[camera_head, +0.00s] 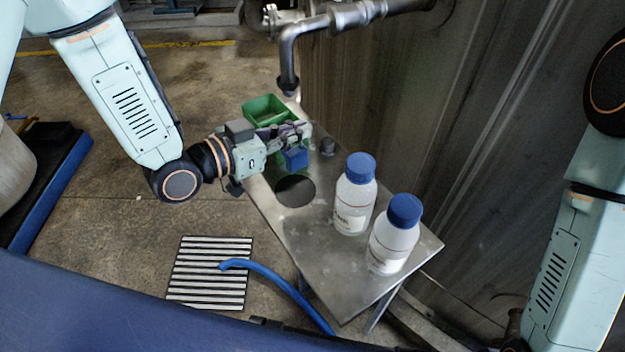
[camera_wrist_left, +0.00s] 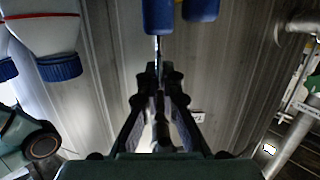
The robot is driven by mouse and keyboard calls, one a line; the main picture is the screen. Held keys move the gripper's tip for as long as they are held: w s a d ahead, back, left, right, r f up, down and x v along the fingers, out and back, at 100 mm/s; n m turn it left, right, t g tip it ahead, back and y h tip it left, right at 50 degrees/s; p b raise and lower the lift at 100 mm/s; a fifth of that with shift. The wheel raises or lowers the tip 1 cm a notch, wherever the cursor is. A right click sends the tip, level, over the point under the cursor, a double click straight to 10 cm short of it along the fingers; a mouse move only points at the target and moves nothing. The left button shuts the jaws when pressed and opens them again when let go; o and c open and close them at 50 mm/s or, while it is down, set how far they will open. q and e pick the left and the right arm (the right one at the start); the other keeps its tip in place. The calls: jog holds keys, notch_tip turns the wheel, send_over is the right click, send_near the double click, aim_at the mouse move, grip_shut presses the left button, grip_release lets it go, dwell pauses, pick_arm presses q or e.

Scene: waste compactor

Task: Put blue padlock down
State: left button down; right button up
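The blue padlock (camera_head: 296,158) hangs from my left gripper (camera_head: 303,131) above the far part of the metal table (camera_head: 310,232). In the left wrist view, the blue body of the padlock (camera_wrist_left: 158,16) shows at the top edge. Its thin shackle runs down between the fingertips of my left gripper (camera_wrist_left: 158,72), which are shut on it. A second blue shape (camera_wrist_left: 200,10) is beside it, cut off by the frame; I cannot tell what it is. My right arm is at the right edge of the head view, with its gripper out of view.
A green bin (camera_head: 265,109) stands at the table's far end. Two white bottles with blue caps (camera_head: 353,205) (camera_head: 391,243) stand at the right. The table's near left part is bare.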

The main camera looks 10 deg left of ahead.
pick_arm(q)
jog(key=shift+m+g+h, duration=0.4)
jog(key=w+f+b, duration=0.1)
jog(key=f, duration=0.1)
jog(key=w+d+f+b, duration=0.1)
jog(key=f, duration=0.2)
jog(key=d+f+b, duration=0.1)
jog(key=f, duration=0.1)
jog(key=shift+w+f, duration=0.3)
jog(key=shift+w, duration=0.1)
jog(key=shift+w+f, duration=0.15)
jog(key=c, duration=1.5)
grip_release()
jog(key=shift+f, duration=0.15)
jog(key=shift+r, duration=0.2)
